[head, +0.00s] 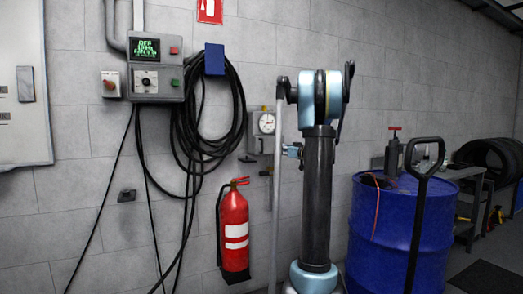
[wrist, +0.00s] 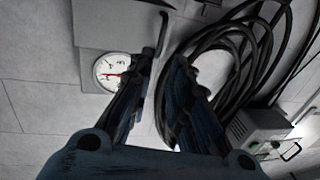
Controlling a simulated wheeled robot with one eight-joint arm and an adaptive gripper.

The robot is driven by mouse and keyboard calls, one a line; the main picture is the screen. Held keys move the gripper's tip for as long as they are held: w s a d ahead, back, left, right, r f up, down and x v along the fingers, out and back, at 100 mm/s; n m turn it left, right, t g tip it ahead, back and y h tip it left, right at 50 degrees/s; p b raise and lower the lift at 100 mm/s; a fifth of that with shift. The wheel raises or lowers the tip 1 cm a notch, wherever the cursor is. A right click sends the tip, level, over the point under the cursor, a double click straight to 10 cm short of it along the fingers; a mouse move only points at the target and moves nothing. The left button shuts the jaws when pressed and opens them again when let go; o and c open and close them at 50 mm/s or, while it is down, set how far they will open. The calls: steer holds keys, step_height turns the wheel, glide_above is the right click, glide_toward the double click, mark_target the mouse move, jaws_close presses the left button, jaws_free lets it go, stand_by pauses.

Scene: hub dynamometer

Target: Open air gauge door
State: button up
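The air gauge is a grey wall box (head: 256,146) with a round white dial (head: 266,123), just left of my arm in the head view. In the wrist view the dial (wrist: 108,70) with a red needle is partly behind the left finger, beside the grey box (wrist: 108,24). A dark bent bar (wrist: 162,34), perhaps the door handle, stands just above the fingertips; I cannot tell if it touches them. My gripper (wrist: 162,64) is open, its fingers apart with nothing visible between them.
Black hoses (head: 238,115) hang from a blue wall holder (head: 214,59), close to the fingers in the wrist view. A fire extinguisher (head: 234,230) is below, a control box (head: 155,68) left. A blue drum (head: 385,240) and pump-like handle (head: 426,185) stand right.

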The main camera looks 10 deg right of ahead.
steer(key=x, duration=1.6)
steer(key=shift+w+a, duration=0.25)
steer(key=shift+w, duration=0.05)
jaws_close()
